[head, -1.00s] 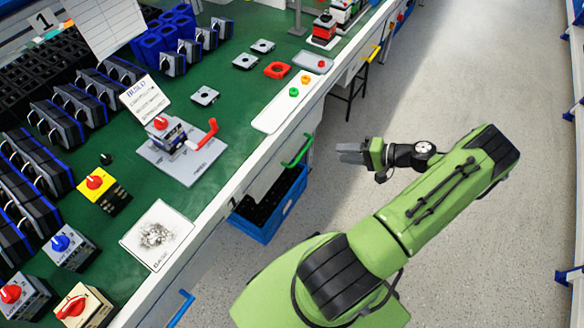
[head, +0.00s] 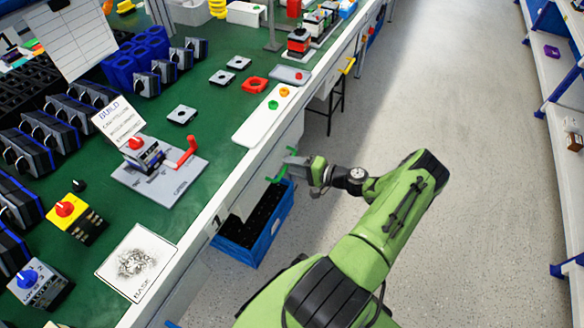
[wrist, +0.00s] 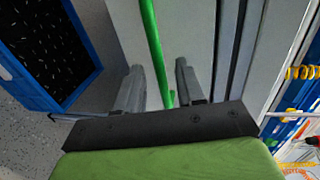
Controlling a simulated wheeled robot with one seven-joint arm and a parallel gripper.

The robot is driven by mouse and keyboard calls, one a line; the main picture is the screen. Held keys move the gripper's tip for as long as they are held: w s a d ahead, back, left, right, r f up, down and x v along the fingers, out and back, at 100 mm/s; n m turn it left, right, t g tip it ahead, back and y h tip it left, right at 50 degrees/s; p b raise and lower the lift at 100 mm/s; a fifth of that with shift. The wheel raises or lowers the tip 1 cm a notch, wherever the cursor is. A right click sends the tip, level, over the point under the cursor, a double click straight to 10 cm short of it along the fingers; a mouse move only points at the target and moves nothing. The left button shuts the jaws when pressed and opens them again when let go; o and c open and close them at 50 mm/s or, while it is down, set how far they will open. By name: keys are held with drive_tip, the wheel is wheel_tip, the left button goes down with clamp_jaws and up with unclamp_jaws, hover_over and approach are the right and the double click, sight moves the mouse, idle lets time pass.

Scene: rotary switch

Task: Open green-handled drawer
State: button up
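The green handle (head: 278,174) sits on the front of a white drawer (head: 262,170) under the workbench edge. In the wrist view the green handle (wrist: 154,45) runs between the two grey fingers of my gripper (wrist: 158,75). The fingers are apart, with a gap on each side of the handle. In the head view my gripper (head: 290,168) is at the handle and partly covers it. The drawer looks shut.
A blue crate (head: 262,240) with dark contents stands on the floor below the bench, near the drawer. The green bench top (head: 210,150) holds switches and parts. A yellow handle (head: 348,66) is further along. The floor on the right is clear.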

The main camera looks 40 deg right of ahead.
drive_tip(key=shift+w, duration=0.25)
drive_tip(key=shift+c, duration=0.5)
clamp_jaws()
drive_tip(key=shift+a, duration=0.1)
